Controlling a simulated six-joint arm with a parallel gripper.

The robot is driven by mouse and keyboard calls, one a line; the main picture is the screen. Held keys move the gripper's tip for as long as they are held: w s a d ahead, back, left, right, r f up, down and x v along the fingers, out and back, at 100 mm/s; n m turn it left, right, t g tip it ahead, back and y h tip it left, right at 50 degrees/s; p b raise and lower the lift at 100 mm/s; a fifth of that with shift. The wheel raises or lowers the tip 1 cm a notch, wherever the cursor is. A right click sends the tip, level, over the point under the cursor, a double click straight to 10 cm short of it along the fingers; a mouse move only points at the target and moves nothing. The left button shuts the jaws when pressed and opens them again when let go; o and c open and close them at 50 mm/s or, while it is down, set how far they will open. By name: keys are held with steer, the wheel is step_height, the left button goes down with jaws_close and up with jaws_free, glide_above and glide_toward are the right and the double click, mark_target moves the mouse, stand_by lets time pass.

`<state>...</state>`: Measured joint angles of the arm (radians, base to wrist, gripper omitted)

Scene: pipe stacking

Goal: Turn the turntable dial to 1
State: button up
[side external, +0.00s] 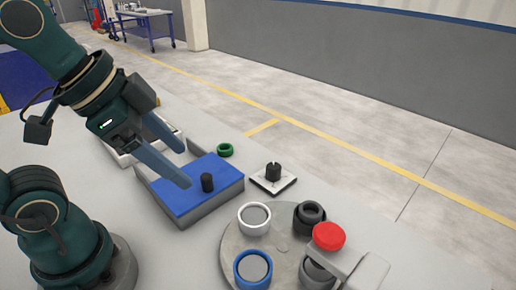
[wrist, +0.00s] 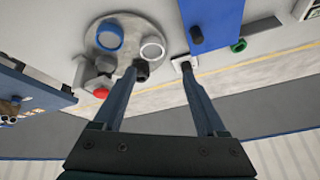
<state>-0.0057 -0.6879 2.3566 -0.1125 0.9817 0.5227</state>
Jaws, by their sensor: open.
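The dial (side external: 273,172) is a black knob on a small white square plate, right of the blue-topped box. Its markings are too small to read. In the wrist view its plate (wrist: 177,65) is partly hidden by the right finger. The round grey turntable (side external: 233,240) is in front of the dial and carries a white ring (side external: 254,218), a blue ring (side external: 253,269), a black pipe piece (side external: 309,218) and a grey piece. My gripper (side external: 185,166) is open and empty, above the blue-topped box and left of the dial. It also shows in the wrist view (wrist: 159,65).
The blue-topped box (side external: 222,177) has a black peg (side external: 207,183) standing on it. A green ring (side external: 225,150) lies behind it. A red button (side external: 328,236) on a grey housing stands at the turntable's right edge.

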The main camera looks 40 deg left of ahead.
steer(key=w+d+r+m+g+h, duration=0.1)
steer(key=w+d+r+m+h, duration=0.1)
steer(key=w+r+m, duration=0.4)
steer(key=m+g+h, duration=0.2)
steer(key=m+h, duration=0.3)
steer(key=m, duration=0.1)
glide_above(273, 166)
step_height(273, 166, down, 12)
steer(key=r, duration=0.1)
steer(key=shift+n+g+h, duration=0.3)
steer(key=shift+n+g, duration=0.1)
steer(key=shift+n, duration=0.3)
steer(key=a+f, duration=0.1)
steer(key=f, duration=0.1)
steer(key=a+f, duration=0.1)
steer(key=f, duration=0.5)
steer(key=shift+s+a+f, duration=0.1)
steer(key=shift+a, duration=0.3)
steer(key=shift+s+f, duration=0.1)
steer(key=shift+f, duration=0.3)
steer(key=shift+d+f, duration=0.2)
steer(key=shift+f, duration=0.05)
steer(key=shift+x, duration=2.05)
steer(key=shift+c, duration=0.3)
